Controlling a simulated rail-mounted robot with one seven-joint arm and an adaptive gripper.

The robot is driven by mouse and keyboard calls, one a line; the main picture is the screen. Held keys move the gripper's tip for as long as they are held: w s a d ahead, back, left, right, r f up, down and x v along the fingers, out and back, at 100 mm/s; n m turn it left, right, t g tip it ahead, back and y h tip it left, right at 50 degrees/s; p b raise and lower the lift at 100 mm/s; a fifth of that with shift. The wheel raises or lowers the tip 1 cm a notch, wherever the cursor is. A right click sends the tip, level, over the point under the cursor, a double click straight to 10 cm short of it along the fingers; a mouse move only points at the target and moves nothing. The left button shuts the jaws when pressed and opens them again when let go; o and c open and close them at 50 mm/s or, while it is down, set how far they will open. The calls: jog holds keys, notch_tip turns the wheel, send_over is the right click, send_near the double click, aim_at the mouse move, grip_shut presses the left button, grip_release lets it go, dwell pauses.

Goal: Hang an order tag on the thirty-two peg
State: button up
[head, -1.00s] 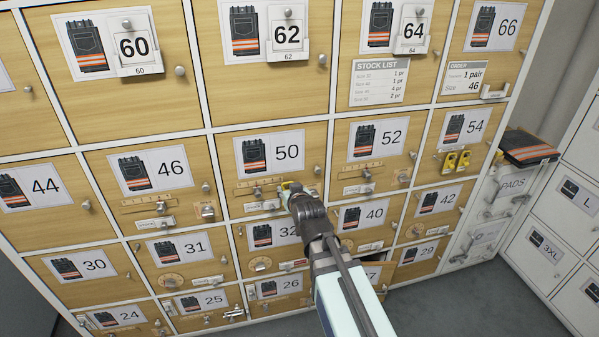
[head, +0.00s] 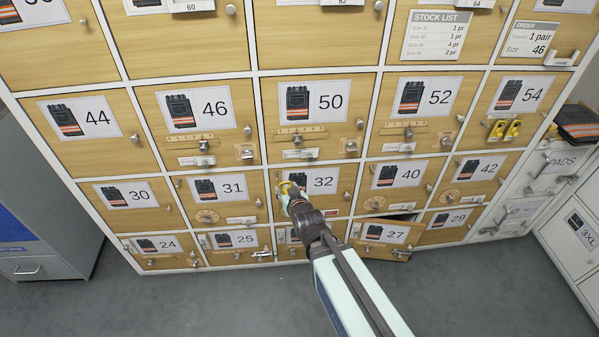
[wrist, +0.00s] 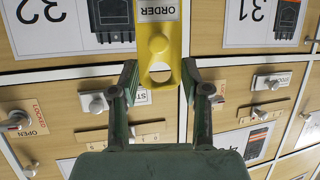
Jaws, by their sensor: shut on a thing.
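My gripper (head: 291,194) is in front of the locker door marked 32 (head: 322,182), at the left side of its card. It is shut on a yellow order tag (head: 284,187). In the wrist view, the tag (wrist: 176,50) stands between the two fingers of my gripper (wrist: 160,76), with its white ORDER label at the top of the picture. The 32 card (wrist: 68,22) is on the left there, upside down. I cannot make out the thirty-two peg; the tag and my gripper cover part of the door. I cannot tell whether the tag touches the door.
Door 31 (head: 219,189) is to the left and door 40 (head: 398,176) to the right. Door 27 (head: 387,233) stands ajar below right. Two yellow tags (head: 504,131) hang on door 54. Knobs and latches stick out from several doors. The grey floor (head: 190,297) in front is clear.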

jog(key=shift+s+a+f, duration=0.45)
jog(key=shift+a+f, duration=0.1)
jog(key=shift+a, duration=0.1)
jog(key=shift+s+a+f, duration=0.4)
jog(key=shift+a+f, duration=0.15)
jog(key=shift+a, duration=0.05)
jog(key=shift+w+f+b, duration=0.15)
jog(key=shift+w+b, duration=0.9)
jog(key=shift+b, duration=3.45)
jog(key=shift+w+a+b, duration=0.1)
jog(key=shift+w+b, duration=0.9)
jog(key=shift+b, duration=0.8)
jog(key=shift+w+f, duration=0.1)
jog(key=shift+w+a+f+b, duration=0.1)
jog(key=shift+w+f+b, duration=0.1)
jog(key=shift+w, duration=0.6)
jog(key=shift+w+f+b, duration=0.1)
jog(key=shift+w+b, duration=0.15)
jog(key=shift+w, duration=0.55)
jog(key=shift+w+a+f+b, duration=0.1)
jog(key=shift+w+b, duration=0.1)
jog(key=shift+w, duration=0.6)
